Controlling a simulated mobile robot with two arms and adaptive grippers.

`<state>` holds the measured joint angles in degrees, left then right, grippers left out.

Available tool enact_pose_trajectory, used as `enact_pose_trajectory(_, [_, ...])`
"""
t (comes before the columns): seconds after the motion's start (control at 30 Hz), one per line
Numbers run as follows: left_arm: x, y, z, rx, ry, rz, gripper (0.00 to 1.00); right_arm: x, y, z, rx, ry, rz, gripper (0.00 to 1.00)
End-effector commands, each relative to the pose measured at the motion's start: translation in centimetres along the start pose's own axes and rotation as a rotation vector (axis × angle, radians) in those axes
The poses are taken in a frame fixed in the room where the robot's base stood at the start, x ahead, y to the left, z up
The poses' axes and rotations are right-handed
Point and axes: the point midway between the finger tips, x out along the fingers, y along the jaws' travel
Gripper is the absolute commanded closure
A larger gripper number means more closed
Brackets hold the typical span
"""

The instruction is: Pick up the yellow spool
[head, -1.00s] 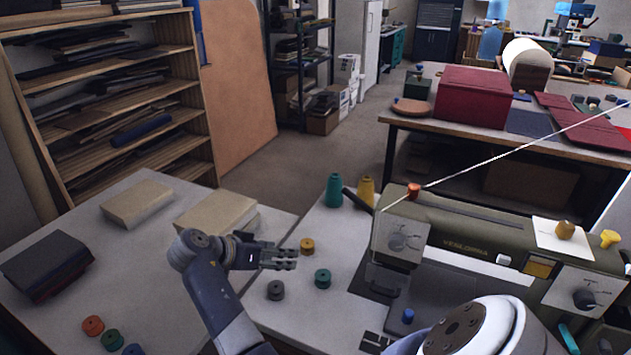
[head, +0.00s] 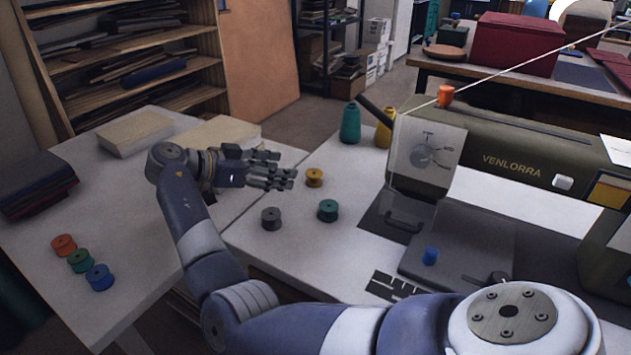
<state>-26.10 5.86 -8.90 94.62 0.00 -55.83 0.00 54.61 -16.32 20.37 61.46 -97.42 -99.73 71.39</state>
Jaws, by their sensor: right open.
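The small yellow spool (head: 314,177) stands upright on the white sewing table, near its left edge. My right gripper (head: 286,169) is open and empty just left of the spool, its fingers pointing right toward it. A small gap seems to separate the fingertips from the spool, but I cannot tell their exact height over the table. My left gripper is not in view.
A green spool (head: 328,210) and a grey spool (head: 271,218) stand in front of the yellow one. Teal (head: 350,124) and yellow (head: 384,130) thread cones stand behind. The sewing machine (head: 500,150) blocks the right. Several spools, including a blue one (head: 99,277), sit at the left.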

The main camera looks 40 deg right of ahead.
Motion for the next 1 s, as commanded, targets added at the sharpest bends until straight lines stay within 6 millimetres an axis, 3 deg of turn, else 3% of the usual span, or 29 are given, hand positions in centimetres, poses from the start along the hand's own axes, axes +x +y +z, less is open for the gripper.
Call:
enact_pose_trajectory(0.1, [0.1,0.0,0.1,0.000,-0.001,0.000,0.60,2.0,0.1,0.0,0.000,-0.001,0.002,0.42])
enact_pose_trajectory(0.37, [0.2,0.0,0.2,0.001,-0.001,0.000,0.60,4.2,0.3,0.1,-0.001,-0.002,0.002,0.42])
enact_pose_trajectory(0.6, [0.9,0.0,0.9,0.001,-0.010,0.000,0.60,7.6,0.9,0.2,-0.002,-0.001,0.002,0.42])
enact_pose_trajectory(0.93, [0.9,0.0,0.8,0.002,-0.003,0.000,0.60,8.5,0.8,0.2,-0.002,-0.001,-0.001,0.42])
enact_pose_trajectory(1.0, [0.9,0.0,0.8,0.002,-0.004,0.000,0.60,8.5,0.8,0.2,-0.002,-0.001,-0.001,0.55])
